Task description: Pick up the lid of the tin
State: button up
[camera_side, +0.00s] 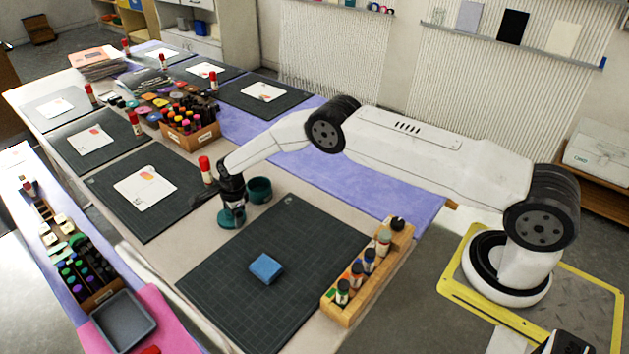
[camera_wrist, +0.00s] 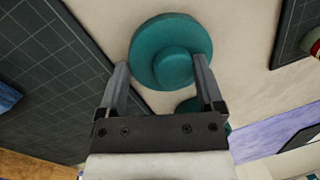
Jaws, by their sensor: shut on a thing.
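The teal lid (camera_wrist: 172,28), a round disc with a raised knob, is between the fingertips of my gripper (camera_wrist: 161,62) in the wrist view. The fingers stand at either side of it, and my gripper is shut on it. In the side view the lid (camera_side: 228,220) shows below my gripper (camera_side: 232,203), which points down between two dark mats. I cannot tell whether the lid touches the table. The open teal tin (camera_side: 259,188) stands upright just right of my gripper. The wrist view shows only part of the tin (camera_wrist: 188,104), behind my fingers.
A blue block (camera_side: 266,268) lies on the near dark mat (camera_side: 235,290). A wooden rack of small bottles (camera_side: 342,302) stands at its right edge. A red-capped glue stick (camera_side: 205,168) stands close to the left of my gripper. A marker box (camera_side: 193,132) is farther back.

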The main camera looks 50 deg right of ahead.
jog(key=shift+r, duration=0.15)
jog(key=shift+r, duration=1.25)
jog(key=shift+s+r, duration=0.6)
jog(key=shift+r, duration=0.3)
jog(key=s+d+r, duration=0.1)
jog(key=s+r, duration=0.7)
jog(key=s, duration=0.4)
jog(key=shift+s+r, duration=0.2)
jog(key=shift+s, duration=0.15)
jog(key=shift+d, duration=0.15)
